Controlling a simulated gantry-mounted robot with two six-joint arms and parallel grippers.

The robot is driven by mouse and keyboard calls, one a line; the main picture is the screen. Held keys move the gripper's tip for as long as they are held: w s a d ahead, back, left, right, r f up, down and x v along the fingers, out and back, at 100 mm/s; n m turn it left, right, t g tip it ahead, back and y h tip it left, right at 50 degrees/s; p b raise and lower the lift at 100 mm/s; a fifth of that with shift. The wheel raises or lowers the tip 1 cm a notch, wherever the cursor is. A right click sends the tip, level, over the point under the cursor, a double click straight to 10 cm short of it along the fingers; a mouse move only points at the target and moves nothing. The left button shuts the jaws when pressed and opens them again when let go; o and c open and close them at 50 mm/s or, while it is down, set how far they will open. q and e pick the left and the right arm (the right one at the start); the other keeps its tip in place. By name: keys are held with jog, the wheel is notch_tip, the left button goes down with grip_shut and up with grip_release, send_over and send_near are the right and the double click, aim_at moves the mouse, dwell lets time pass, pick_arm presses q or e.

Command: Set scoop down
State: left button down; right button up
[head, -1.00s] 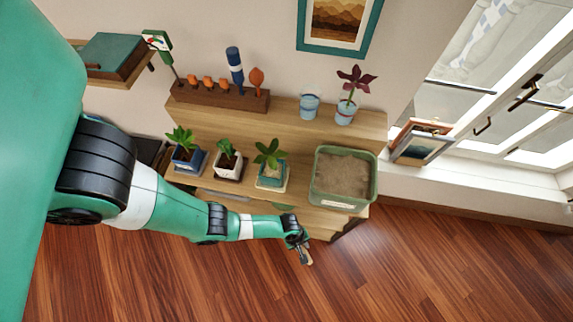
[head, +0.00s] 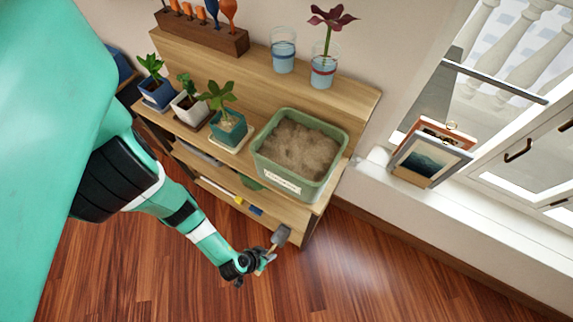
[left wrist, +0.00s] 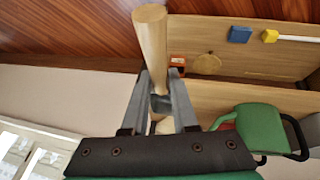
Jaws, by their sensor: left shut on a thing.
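The scoop has a grey head (head: 281,236) and a pale wooden handle (left wrist: 151,48). My left gripper (head: 262,262) is shut on it, in front of the right end of the shelf unit's lower part and above the floor. In the left wrist view the gripper's two fingers (left wrist: 159,92) close around the scoop, with the handle's round end toward the top. A lower shelf (left wrist: 218,42) of the wooden unit lies beyond, to the right of the handle. The scoop's head is mostly hidden in that view. My right gripper is not in view.
A green bin of soil (head: 300,148) stands on the upper shelf beside several potted plants. The lower shelf holds a blue block (left wrist: 240,34), a yellow-ended white item (left wrist: 271,36) and a small orange item (left wrist: 177,63). A green can (left wrist: 262,128) is nearby. The floor is clear.

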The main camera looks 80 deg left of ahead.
aim_at(286, 227)
pick_arm(q)
jog(key=a+b, duration=0.1)
jog(key=b, duration=0.1)
jog(key=w+a+f+b, duration=0.1)
jog(key=shift+a+b, duration=0.15)
jog(key=shift+b, duration=0.2)
jog(key=w+a, duration=0.1)
jog(key=a, duration=0.1)
jog(key=w+a, duration=0.2)
jog(key=a, duration=0.1)
jog(key=w+a+r, duration=0.1)
jog(key=w+a, duration=0.1)
jog(key=shift+w+a, duration=0.25)
jog(key=w+a+b, duration=0.2)
jog(key=w+a, duration=0.3)
jog(key=a, duration=0.1)
jog(key=f+b, duration=0.2)
jog(key=f, duration=0.1)
jog(key=f+b, duration=0.3)
jog(key=shift+s+a+f, duration=0.15)
jog(key=shift+a+f, duration=0.05)
jog(key=shift+f, duration=0.2)
jog(key=shift+a+f+b, duration=0.1)
jog(key=shift+f+b, duration=0.2)
jog(key=shift+b, duration=0.05)
jog(key=shift+r, duration=0.25)
jog(key=c, duration=1.2)
grip_release()
jog(key=shift+f, duration=0.15)
jog(key=o, duration=0.5)
